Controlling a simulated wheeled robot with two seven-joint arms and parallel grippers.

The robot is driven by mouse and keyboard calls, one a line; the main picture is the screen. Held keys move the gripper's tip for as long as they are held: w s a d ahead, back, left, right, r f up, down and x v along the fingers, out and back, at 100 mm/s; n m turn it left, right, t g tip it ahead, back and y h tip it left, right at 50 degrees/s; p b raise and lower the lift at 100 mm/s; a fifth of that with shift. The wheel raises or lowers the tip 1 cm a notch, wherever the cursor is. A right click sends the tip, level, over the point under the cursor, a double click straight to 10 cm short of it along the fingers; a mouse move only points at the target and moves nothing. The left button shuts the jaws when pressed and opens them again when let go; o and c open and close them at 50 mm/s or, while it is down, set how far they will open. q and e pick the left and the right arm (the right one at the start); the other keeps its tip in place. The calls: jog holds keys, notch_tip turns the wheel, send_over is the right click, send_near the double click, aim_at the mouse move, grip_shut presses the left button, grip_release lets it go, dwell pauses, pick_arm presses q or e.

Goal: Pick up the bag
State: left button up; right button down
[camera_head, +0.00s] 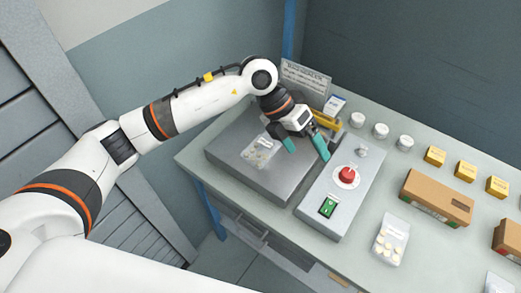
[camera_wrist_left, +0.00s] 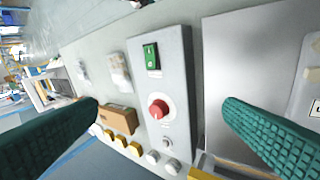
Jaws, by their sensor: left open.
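A clear bag (camera_head: 258,152) with pale round pieces lies on the flat grey metal plate (camera_head: 228,163) of the bench machine. Part of it shows at the right edge of the left wrist view (camera_wrist_left: 312,80). A second clear bag (camera_head: 391,241) with round pale pieces lies on the bench at the right. My left gripper (camera_head: 306,147) is open and empty, its teal fingers apart. It is above the gap between the plate and the control box, to the right of the first bag and apart from it. My right gripper is not in view.
The grey control box (camera_head: 315,210) carries a red knob (camera_head: 347,175) and a green switch (camera_head: 328,207). A sign (camera_head: 306,78) stands behind. White round jars (camera_head: 381,131), yellow boxes (camera_head: 466,171) and a cardboard box (camera_head: 436,198) occupy the right side.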

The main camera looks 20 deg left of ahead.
pick_arm(q)
jog(key=w+a+n+t+y, duration=0.1)
jog(key=w+a+y, duration=0.1)
jog(key=a+y, duration=0.3)
jog(key=w+a+y, duration=0.2)
jog(key=w+a, duration=0.1)
jog(key=a, duration=0.5)
jog(key=p, duration=0.2)
send_over(258, 150)
jog(key=f, duration=0.5)
jog(key=shift+s+a+f, duration=0.15)
jog(key=shift+a+f, duration=0.15)
jog(key=shift+a, duration=0.05)
jog(key=f, duration=0.1)
jog(key=f+p, duration=0.1)
jog(key=f, duration=0.1)
jog(key=d+f+p, duration=0.1)
jog(key=f, duration=0.1)
jog(key=shift+a+f, duration=0.1)
jog(key=shift+f, duration=0.05)
jog(key=c, duration=1.2)
